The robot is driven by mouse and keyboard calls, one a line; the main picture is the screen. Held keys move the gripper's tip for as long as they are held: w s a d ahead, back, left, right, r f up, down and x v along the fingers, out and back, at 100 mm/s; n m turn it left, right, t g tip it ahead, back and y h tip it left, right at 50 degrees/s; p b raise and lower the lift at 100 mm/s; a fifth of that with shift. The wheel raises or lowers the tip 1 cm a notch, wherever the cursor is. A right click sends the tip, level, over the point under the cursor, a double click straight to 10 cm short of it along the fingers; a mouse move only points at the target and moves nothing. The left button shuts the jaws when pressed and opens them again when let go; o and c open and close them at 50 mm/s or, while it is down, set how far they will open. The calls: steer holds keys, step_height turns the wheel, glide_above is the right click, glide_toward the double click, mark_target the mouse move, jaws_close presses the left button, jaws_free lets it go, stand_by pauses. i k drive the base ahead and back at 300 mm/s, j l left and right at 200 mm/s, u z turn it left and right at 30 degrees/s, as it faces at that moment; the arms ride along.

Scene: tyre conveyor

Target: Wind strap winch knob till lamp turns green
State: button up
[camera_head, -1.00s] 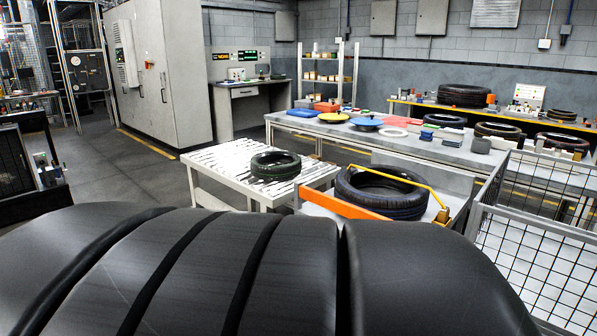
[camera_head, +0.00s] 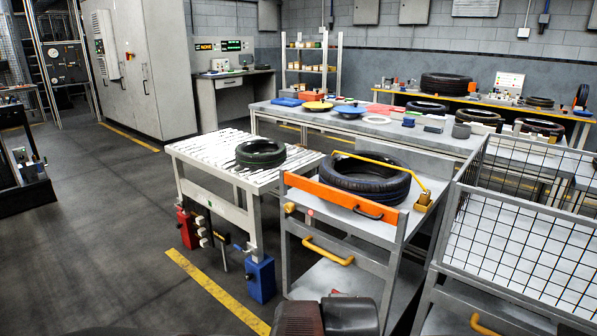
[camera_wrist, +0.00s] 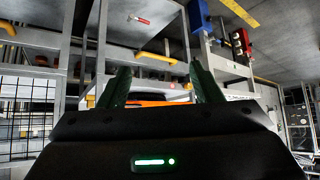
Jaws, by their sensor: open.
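A grey cart (camera_head: 292,255) holds a black tyre (camera_head: 340,181) behind an orange front board (camera_head: 322,191), with a yellow bar across the tyre. A small yellow knob-like part (camera_head: 289,208) sits at the board's left end; I cannot tell if it is the winch knob. A small red spot (camera_head: 310,212), perhaps the lamp, is beside it. No green lamp is seen on the cart. In the wrist view, my gripper (camera_wrist: 164,85) is open and empty, its two dark green fingers apart. The orange board (camera_wrist: 150,98) shows beyond them, partly hidden by the gripper body.
A slatted table (camera_head: 190,152) with a tyre stands left of the cart, with red and blue boxes (camera_head: 261,280) low on it. A wire-mesh cage cart (camera_head: 520,225) stands close on the right. A long grey bench (camera_head: 290,118) lies behind. The floor at left is open.

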mark_target(289, 207)
steer(key=i+l, duration=0.15)
steer(key=i, duration=0.25)
steer(key=i+l, duration=0.2)
steer(key=i, duration=0.25)
steer(key=i+l, duration=0.15)
steer(key=i, duration=0.25)
steer(key=z, duration=0.05)
